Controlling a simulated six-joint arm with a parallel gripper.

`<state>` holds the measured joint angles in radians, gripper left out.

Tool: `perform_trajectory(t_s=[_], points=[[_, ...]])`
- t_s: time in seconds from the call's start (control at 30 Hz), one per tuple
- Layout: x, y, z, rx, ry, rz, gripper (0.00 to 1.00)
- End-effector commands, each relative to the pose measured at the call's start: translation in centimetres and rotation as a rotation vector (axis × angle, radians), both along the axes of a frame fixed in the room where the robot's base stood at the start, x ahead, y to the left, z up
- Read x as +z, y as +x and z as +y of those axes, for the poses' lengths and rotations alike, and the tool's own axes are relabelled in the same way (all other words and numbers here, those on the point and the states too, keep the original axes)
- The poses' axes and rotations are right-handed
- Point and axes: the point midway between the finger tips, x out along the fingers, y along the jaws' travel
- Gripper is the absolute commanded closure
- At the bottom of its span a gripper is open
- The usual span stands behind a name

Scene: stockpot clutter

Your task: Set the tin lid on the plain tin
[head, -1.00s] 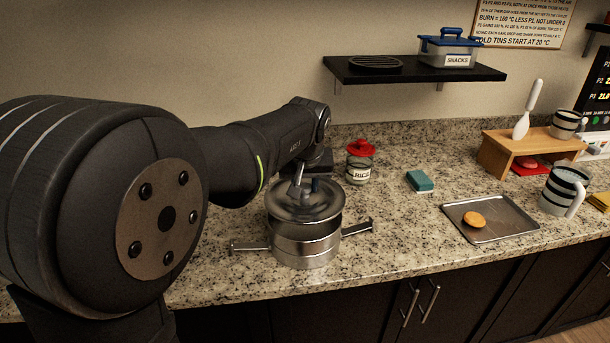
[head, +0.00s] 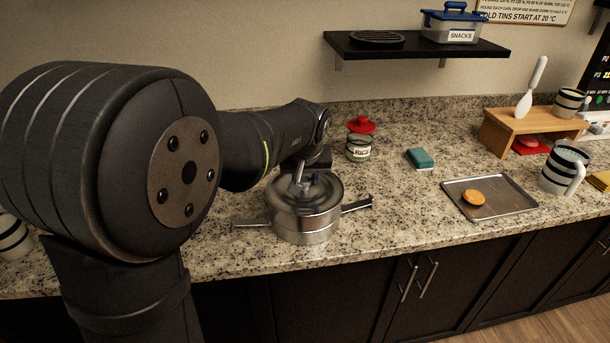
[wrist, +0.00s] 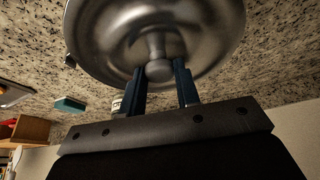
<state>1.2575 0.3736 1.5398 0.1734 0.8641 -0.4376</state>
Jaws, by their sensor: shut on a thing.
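The tin lid (head: 325,192) is a round, shiny steel lid with a central knob. In the head view it lies level at the rim of the plain tin (head: 305,226), a steel pot with two side handles. I cannot tell whether it is fully seated. My gripper (head: 304,183) is above the lid, partly hidden by my arm. In the wrist view the lid (wrist: 110,38) fills the top, and the blue fingers of my gripper (wrist: 162,78) are shut on its knob. The inside of the tin is hidden by the lid.
A red-lidded rice jar (head: 359,148) stands behind right of the tin, with a teal sponge (head: 421,158) beyond. A metal tray (head: 510,196) with an orange disc (head: 474,198) lies to the right, near a striped mug (head: 562,170). A dark shelf (head: 410,51) hangs above.

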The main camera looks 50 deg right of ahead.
Motion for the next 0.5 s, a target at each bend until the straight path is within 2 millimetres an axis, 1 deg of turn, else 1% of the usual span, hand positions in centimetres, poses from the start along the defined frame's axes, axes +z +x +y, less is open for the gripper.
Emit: perform_trajectory(t_s=[0.07,0.1,0.17,0.2,0.23,0.5], points=[[0.03,0.01,-0.01,0.0,0.0,0.0,0.96],[0.03,0.01,-0.01,0.0,0.0,0.0,0.69],[0.04,0.0,-0.01,0.0,0.0,0.0,0.57],[0.03,0.0,0.0,0.0,0.0,0.0,0.49],[0.03,0.0,0.0,0.0,0.0,0.0,0.45],[0.06,-0.01,0.02,0.0,0.0,0.0,0.45]])
